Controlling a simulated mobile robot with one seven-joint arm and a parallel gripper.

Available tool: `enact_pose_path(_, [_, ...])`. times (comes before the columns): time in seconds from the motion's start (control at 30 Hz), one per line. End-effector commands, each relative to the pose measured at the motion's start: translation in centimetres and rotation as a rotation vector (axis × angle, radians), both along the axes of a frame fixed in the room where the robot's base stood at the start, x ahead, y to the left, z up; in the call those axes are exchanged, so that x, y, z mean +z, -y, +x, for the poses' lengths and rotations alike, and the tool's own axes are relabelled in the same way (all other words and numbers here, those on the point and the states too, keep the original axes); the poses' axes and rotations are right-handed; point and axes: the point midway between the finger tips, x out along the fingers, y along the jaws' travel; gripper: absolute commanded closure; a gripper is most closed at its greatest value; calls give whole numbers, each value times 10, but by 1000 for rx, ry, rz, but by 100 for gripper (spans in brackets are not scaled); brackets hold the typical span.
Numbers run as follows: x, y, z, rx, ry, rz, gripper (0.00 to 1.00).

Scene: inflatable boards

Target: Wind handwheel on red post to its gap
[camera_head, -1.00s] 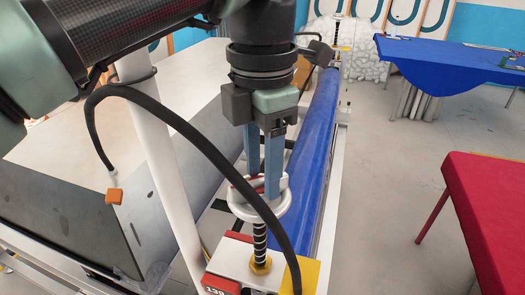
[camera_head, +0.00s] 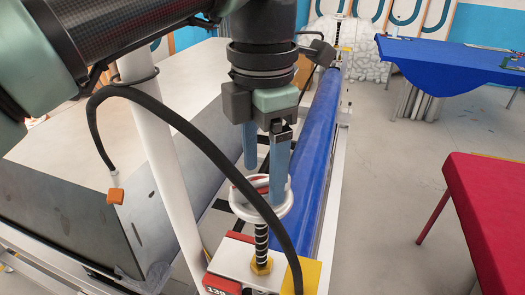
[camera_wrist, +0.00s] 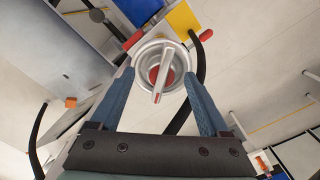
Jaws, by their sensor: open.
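The pale round handwheel (camera_head: 240,208) sits on top of a black threaded spindle (camera_head: 261,243) with a brass-coloured nut at its foot. Below is a white block with a red, numbered face (camera_head: 220,285), likely the red post. In the wrist view the handwheel (camera_wrist: 143,72) shows a light crossbar (camera_wrist: 159,90) over a red centre. My gripper (camera_head: 265,184) points down over the wheel, its blue fingers apart. The right finger reaches down to the wheel; the left tip ends near its far rim. Contact cannot be told. The gap is not clearly identifiable.
A long blue roll (camera_head: 315,145) runs beside the wheel on a white frame. A black cable (camera_head: 205,145) arcs in front of the post. A red table (camera_head: 490,215) stands at right and a blue-covered table (camera_head: 450,60) behind. Open floor lies between.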

Motion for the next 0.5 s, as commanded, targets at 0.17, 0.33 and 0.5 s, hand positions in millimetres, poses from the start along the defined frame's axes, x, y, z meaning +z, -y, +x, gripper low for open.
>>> enact_pose_path(0.17, [8,0,0,-1,-2,0,20])
enact_pose_path(0.33, [33,0,0,-1,-1,0,20])
enact_pose_path(0.5, [63,0,0,-1,0,1,20])
